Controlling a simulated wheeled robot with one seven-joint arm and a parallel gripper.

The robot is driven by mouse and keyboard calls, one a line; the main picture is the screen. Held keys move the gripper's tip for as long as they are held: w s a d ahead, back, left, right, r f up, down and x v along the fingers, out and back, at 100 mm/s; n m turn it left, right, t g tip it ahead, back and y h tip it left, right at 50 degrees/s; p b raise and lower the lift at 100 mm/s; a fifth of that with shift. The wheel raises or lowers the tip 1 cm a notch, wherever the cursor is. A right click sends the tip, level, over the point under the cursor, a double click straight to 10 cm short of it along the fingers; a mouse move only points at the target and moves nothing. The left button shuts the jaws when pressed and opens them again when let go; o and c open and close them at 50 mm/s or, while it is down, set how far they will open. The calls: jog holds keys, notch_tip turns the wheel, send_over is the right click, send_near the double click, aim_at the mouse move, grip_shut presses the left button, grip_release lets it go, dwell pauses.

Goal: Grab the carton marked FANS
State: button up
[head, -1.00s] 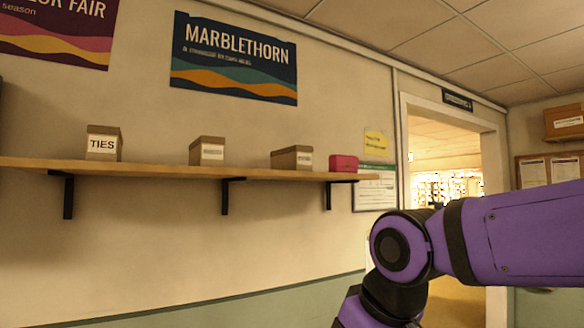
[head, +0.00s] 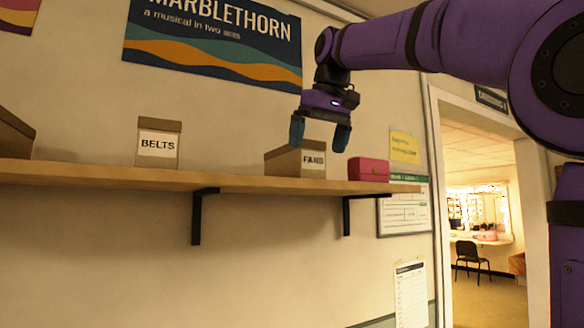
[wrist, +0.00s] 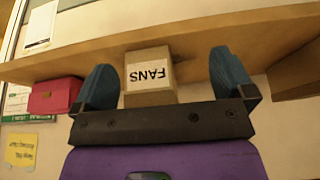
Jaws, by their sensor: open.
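The carton marked FANS (head: 297,161) is a brown box with a white label, standing on the wall shelf (head: 240,184). In the wrist view the carton (wrist: 148,78) shows upside down, between and beyond my two blue fingertips. My gripper (head: 320,135) is open and empty, in front of and slightly above the carton in the head view. In the wrist view my gripper (wrist: 165,80) has its fingers to either side of the carton's picture. I cannot tell exactly how far the fingers are from it.
A carton marked BELTS (head: 157,143) stands left of it, with another brown carton (head: 12,135) at the far left. A red box (head: 368,169) sits close on the right. Posters hang above the shelf; a doorway (head: 488,210) opens at the right.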

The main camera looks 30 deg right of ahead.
aim_at(313, 144)
jog(key=w+d+r, duration=0.3)
jog(key=r, duration=0.5)
jog(key=shift+x, duration=5.2)
jog(key=shift+a, duration=0.1)
jog(key=c, duration=1.1)
jog(key=shift+r, duration=0.1)
